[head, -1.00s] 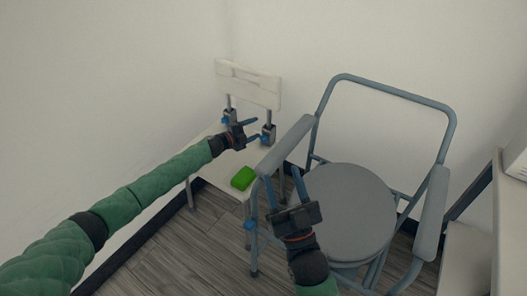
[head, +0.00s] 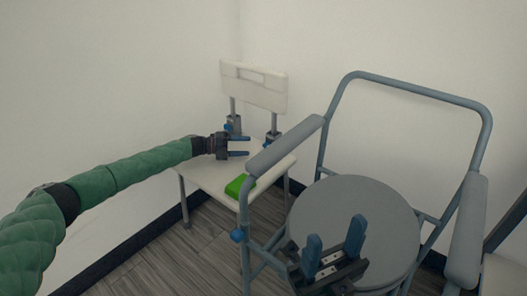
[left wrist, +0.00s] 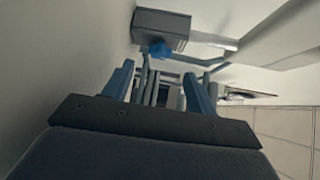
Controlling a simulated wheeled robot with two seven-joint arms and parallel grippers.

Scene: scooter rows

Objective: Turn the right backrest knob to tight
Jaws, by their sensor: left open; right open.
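The white chair has a backrest (head: 254,86) on two posts with grey brackets. The right backrest knob (head: 269,141) is small and blue, on the right bracket, partly hidden by the grey chair's armrest. The left knob (head: 227,127) sits on the left bracket. My left gripper (head: 248,146) is open and empty over the seat, pointing right, left of and apart from the right knob. In the left wrist view a grey bracket with a blue knob (left wrist: 160,49) shows beyond the open fingers. Its setting cannot be read. My right gripper (head: 335,245) is open and empty before the grey seat.
A grey commode chair (head: 355,215) stands close at the right, its left armrest (head: 285,147) passing in front of the white chair. A green block (head: 239,186) lies on the white seat (head: 212,180). Walls enclose the left and back. Bare floor (head: 170,258) lies at lower left.

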